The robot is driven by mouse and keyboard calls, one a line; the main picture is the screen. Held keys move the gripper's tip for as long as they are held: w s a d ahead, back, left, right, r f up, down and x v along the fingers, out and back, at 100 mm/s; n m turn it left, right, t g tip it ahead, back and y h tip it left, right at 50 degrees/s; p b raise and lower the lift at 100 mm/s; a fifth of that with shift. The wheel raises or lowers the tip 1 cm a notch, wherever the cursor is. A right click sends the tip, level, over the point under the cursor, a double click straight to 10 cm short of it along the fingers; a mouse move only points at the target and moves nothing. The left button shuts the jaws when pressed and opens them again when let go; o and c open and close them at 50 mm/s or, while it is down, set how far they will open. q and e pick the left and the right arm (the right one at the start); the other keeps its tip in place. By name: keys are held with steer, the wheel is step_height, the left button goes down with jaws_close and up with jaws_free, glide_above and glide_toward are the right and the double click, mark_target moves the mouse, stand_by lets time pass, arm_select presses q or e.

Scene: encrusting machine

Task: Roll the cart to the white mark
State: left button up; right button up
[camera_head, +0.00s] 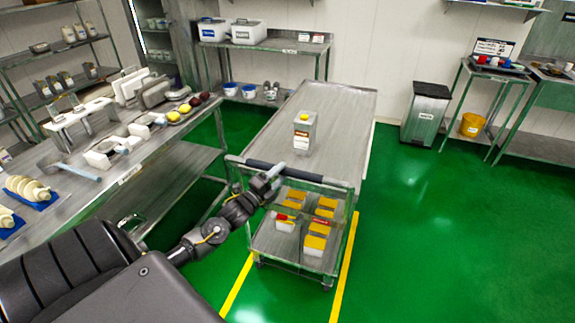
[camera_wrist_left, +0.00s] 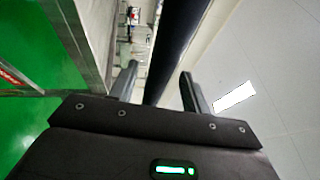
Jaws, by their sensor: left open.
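The metal cart (camera_head: 345,120) stands on the green floor, its near end over two yellow floor lines. It has a flat top, a lower shelf and a dark handle bar (camera_head: 310,177) across its near end. My left gripper (camera_head: 272,178) is at the left part of this bar. In the left wrist view the dark bar (camera_wrist_left: 172,55) runs between the two open fingers (camera_wrist_left: 157,90); I cannot tell whether they touch it. My right gripper is not in view. I see no white mark on the visible floor.
A container with a yellow cap (camera_head: 304,132) stands on the cart top, and several yellow-topped boxes (camera_head: 315,242) sit below. A long workbench (camera_head: 110,190) lines the left. A grey bin (camera_head: 426,112) stands at the back right. The floor right of the cart is clear.

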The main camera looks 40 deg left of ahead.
arm_select(q)
steer(key=shift+w+d+r+p, duration=0.1)
steer(key=shift+w+r+p, duration=0.1)
steer(key=shift+w, duration=0.85)
steer(key=shift+w+d+r+p, duration=0.1)
steer(key=shift+w+r+p, duration=0.05)
steer(key=shift+w, duration=0.85)
steer(key=shift+c, duration=0.3)
jaws_close()
